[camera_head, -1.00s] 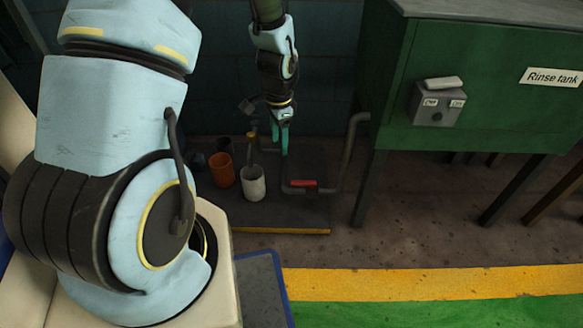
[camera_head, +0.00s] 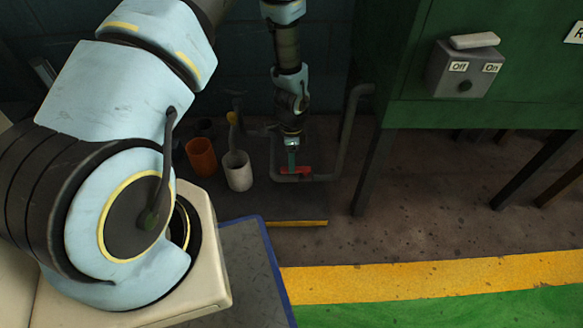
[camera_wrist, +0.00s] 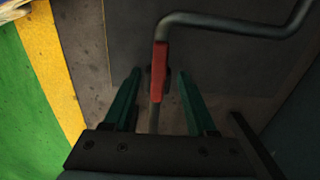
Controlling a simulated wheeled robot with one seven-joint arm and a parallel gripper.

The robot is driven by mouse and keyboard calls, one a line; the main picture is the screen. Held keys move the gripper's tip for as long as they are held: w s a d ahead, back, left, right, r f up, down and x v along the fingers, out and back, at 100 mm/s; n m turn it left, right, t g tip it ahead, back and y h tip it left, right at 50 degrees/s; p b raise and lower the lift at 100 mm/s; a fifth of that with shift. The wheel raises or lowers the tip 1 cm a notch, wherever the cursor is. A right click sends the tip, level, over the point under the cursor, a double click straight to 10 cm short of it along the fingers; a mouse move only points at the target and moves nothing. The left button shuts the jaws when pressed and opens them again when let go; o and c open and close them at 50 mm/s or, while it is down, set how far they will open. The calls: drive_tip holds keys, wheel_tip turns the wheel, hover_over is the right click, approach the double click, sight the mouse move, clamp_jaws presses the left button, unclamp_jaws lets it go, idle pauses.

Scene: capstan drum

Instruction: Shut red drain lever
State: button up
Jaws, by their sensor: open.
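The red drain lever (camera_head: 303,170) lies along a grey pipe (camera_head: 341,146) low beside the green rinse tank (camera_head: 490,85). In the wrist view the red lever (camera_wrist: 160,72) runs in line with the pipe, between and ahead of the two fingers. My gripper (camera_head: 291,165) is down at the lever, its teal fingers partly covering the lever's left end in the head view. In the wrist view my gripper (camera_wrist: 155,84) is open, with one finger on each side of the lever and a gap to each. I cannot tell how far above the pipe the fingertips are.
An orange pot (camera_head: 201,157) and a white pot (camera_head: 238,171) stand left of my gripper on a dark platform with a yellow edge (camera_head: 297,223). A grey Off/On switch box (camera_head: 466,72) is on the tank. Tank legs stand to the right.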

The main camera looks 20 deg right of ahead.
sight(296, 171)
drive_tip(key=shift+f+b, duration=0.3)
drive_tip(key=shift+f, duration=1.1)
drive_tip(key=shift+c, duration=0.2)
clamp_jaws()
